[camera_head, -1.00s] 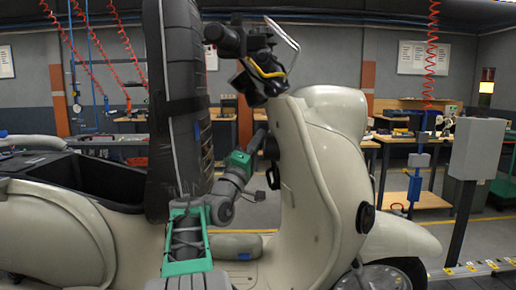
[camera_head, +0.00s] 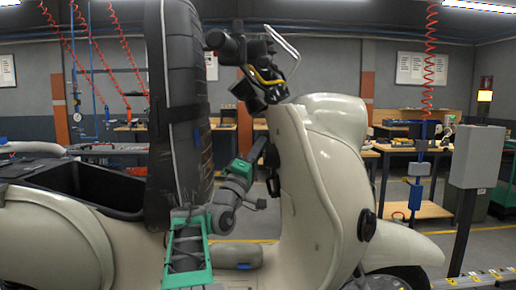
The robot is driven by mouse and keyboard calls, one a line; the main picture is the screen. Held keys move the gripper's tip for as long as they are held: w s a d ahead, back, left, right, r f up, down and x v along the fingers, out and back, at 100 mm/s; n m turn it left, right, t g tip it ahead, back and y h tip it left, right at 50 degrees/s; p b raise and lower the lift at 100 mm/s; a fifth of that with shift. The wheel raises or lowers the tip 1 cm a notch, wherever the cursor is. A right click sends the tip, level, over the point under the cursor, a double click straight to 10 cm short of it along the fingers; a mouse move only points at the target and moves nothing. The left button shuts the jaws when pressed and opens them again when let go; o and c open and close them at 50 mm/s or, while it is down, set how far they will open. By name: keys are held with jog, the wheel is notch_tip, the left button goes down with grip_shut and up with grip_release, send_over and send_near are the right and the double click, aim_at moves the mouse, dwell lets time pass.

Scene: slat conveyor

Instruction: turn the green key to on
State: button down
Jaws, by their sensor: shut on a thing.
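A cream scooter (camera_head: 320,190) stands side-on across the view, with its handlebar (camera_head: 262,75) at the top centre. My grey and green arm reaches from the bottom towards the inner side of its front shield. My gripper (camera_head: 269,152) is at the dark fittings on that inner side, under the handlebar. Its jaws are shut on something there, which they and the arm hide. I cannot make out the green key or which way it is turned.
A tall black upright seat-like part (camera_head: 175,110) stands close on the left of my arm. A grey box on a post (camera_head: 476,157) is at the right. Workbenches line the back wall.

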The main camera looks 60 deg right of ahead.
jog(key=shift+s+f, duration=0.1)
jog(key=shift+s, duration=0.15)
jog(key=c, duration=1.6)
grip_release()
jog(key=shift+d, duration=0.15)
jog(key=shift+o, duration=0.7)
jog(key=shift+g, duration=0.3)
jog(key=b+v, duration=0.1)
jog(key=v, duration=0.7)
jog(key=shift+b, duration=0.35)
jog(key=shift+w, duration=0.15)
